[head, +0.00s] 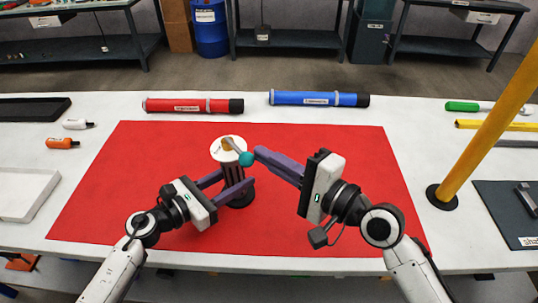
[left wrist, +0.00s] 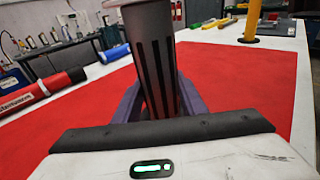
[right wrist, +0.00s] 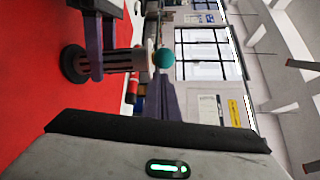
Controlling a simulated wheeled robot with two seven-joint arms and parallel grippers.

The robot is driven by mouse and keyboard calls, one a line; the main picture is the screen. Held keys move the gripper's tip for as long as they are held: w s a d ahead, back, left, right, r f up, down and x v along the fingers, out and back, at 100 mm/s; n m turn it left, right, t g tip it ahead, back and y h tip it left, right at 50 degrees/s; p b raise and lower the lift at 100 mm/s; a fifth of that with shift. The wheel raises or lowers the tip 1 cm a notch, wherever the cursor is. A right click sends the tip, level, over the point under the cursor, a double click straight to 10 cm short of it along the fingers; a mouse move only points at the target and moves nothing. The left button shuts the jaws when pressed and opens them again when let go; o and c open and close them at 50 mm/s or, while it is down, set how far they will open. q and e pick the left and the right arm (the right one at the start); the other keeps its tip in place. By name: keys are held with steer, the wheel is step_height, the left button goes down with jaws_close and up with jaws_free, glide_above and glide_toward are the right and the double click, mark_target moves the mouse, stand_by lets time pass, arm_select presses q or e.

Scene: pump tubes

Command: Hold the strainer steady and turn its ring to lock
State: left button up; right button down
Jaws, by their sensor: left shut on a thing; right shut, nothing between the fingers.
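The strainer (head: 236,175) stands upright on the red mat, with a dark slotted body on a round black base. Its white ring (head: 216,151) sits on top, with a short lever ending in a teal knob (head: 246,159) pointing right. My left gripper (head: 235,180) is shut on the strainer body, one purple finger on each side; the slotted body (left wrist: 158,60) shows between them in the left wrist view. My right gripper (head: 259,153) is shut and empty, its tips right beside the teal knob (right wrist: 164,58). I cannot tell whether they touch it.
A red tube (head: 190,105) and a blue tube (head: 315,99) lie behind the red mat (head: 340,230). A yellow post (head: 490,125) stands at the right. White and orange bottles (head: 62,143) and a white tray (head: 22,193) are at the left. The mat around the strainer is clear.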

arm_select(q)
steer(key=shift+f, duration=0.15)
steer(key=shift+s, duration=0.1)
arm_select(e)
steer(key=w+d+v, duration=0.1)
steer(key=v, duration=0.8)
steer(key=shift+d+f, duration=0.2)
steer(key=shift+d, duration=0.05)
arm_select(q)
steer(key=o, duration=1.3)
